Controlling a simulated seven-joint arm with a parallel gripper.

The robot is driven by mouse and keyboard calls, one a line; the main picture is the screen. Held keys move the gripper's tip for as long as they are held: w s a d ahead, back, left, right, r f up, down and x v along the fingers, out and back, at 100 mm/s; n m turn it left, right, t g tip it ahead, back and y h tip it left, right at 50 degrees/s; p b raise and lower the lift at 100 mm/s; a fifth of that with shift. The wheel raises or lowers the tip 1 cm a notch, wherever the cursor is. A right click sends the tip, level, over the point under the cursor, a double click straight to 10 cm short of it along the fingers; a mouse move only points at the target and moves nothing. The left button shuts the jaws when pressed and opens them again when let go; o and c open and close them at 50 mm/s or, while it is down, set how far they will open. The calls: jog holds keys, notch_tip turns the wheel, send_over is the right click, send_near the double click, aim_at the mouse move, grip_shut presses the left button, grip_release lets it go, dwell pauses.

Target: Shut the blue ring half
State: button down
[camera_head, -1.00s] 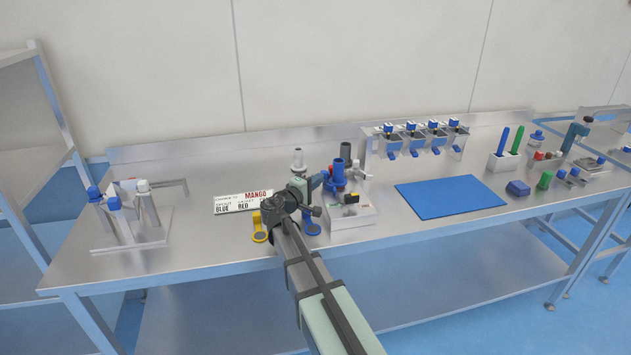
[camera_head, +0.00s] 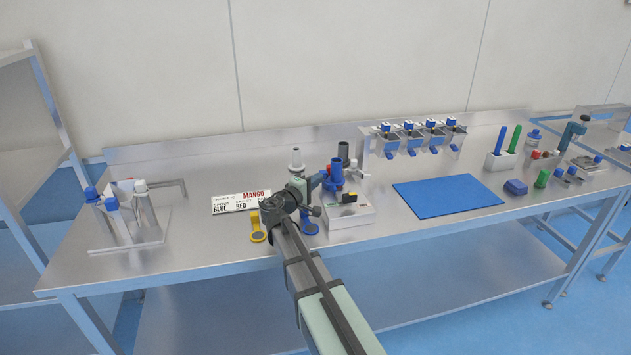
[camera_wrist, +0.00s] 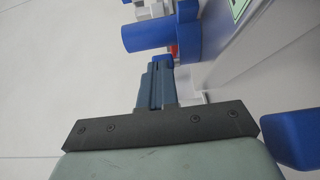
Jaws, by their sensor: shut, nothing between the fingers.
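The blue ring parts (camera_head: 335,174) stand on the white device (camera_head: 350,213) in the middle of the bench. I cannot tell the movable half from the fixed one at this size. In the wrist view a blue cylinder (camera_wrist: 146,36) joins a blue upright piece (camera_wrist: 188,32) beside the white housing (camera_wrist: 235,55). My gripper (camera_head: 322,179) is shut and empty, just left of the blue parts. In the wrist view its fingertips (camera_wrist: 161,66) are together, close below the blue cylinder; contact cannot be told. My arm hides the device's front left.
A yellow ring piece (camera_head: 257,232) and a blue one (camera_head: 309,228) lie near the front edge. A blue mat (camera_head: 447,196) lies to the right. A stand with bottles (camera_head: 128,218) is at the left.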

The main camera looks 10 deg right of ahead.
jog(key=shift+w+a, duration=0.15)
jog(key=shift+a, duration=0.35)
jog(key=a, duration=0.2)
jog(key=shift+w+a, duration=0.2)
jog(key=shift+a, duration=0.15)
jog(key=v, duration=1)
jog(key=shift+w+a, duration=0.1)
jog(key=shift+w, duration=0.1)
jog(key=shift+w+a, duration=0.2)
jog(key=shift+a, duration=0.25)
jog(key=shift+w+a+f+m+g+h, duration=0.1)
jog(key=shift+w+a+m+g+h, duration=0.2)
jog(key=shift+w+a+g, duration=0.15)
jog(key=x, duration=0.9)
jog(key=shift+w+d, duration=0.15)
jog(key=shift+d, duration=1.3)
jog(key=shift+s+d, duration=0.25)
jog(key=shift+d, duration=0.7)
